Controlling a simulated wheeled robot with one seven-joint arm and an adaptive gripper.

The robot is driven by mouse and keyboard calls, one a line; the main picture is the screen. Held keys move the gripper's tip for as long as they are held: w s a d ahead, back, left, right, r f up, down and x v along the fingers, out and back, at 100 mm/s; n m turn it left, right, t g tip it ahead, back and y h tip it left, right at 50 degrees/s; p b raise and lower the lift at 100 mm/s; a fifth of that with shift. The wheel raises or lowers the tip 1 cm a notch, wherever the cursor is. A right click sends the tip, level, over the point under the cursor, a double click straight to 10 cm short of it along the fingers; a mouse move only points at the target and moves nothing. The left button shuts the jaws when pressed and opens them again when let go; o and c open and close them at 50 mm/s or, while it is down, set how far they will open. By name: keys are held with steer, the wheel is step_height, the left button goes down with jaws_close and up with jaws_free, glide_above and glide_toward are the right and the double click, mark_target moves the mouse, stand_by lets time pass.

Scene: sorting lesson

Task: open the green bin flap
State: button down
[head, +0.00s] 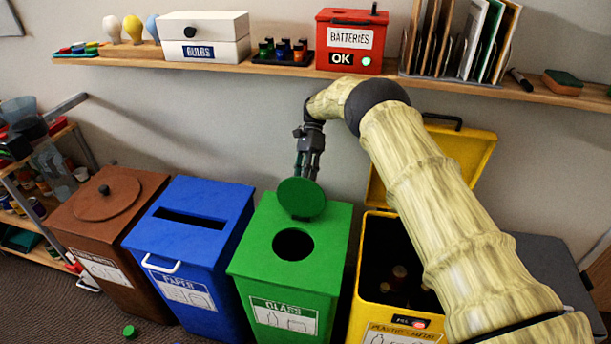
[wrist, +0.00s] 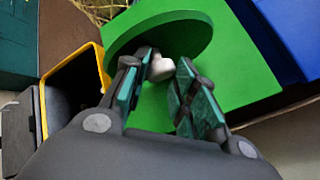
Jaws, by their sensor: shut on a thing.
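The green glass bin (head: 328,246) stands between the blue and yellow bins. Its round green flap (head: 301,198) is tilted up at the back of the lid, and the dark round hole (head: 293,244) shows in front of it. My gripper (head: 306,173) is behind and above the flap. In the wrist view, my gripper (wrist: 166,61) is shut on the flap's pale knob (wrist: 160,69), with a finger on each side. The flap (wrist: 155,28) shows beyond the fingers, over the green lid (wrist: 245,68). The fingertips are partly hidden in the head view.
A blue paper bin (head: 190,225) and a brown bin (head: 108,205) stand left. A yellow bin (head: 372,225) stands open at right, its lid (head: 462,150) raised. A wall shelf (head: 225,66) with boxes runs above my gripper. A small green object (head: 130,332) lies on the floor.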

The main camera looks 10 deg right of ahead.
steer(key=shift+s+a+f, duration=0.2)
steer(key=shift+f, duration=0.25)
steer(key=shift+s+a+f, duration=0.15)
steer(key=shift+f, duration=0.3)
steer(key=c, duration=1.5)
jaws_free()
steer(key=o, duration=0.4)
steer(key=shift+w+a+f, duration=0.1)
steer(key=shift+a, duration=0.05)
steer(key=shift+w+d, duration=0.15)
steer(key=shift+d, duration=0.3)
steer(key=shift+a+r+p, duration=0.2)
steer(key=shift+r+p, duration=0.1)
steer(key=shift+r, duration=0.05)
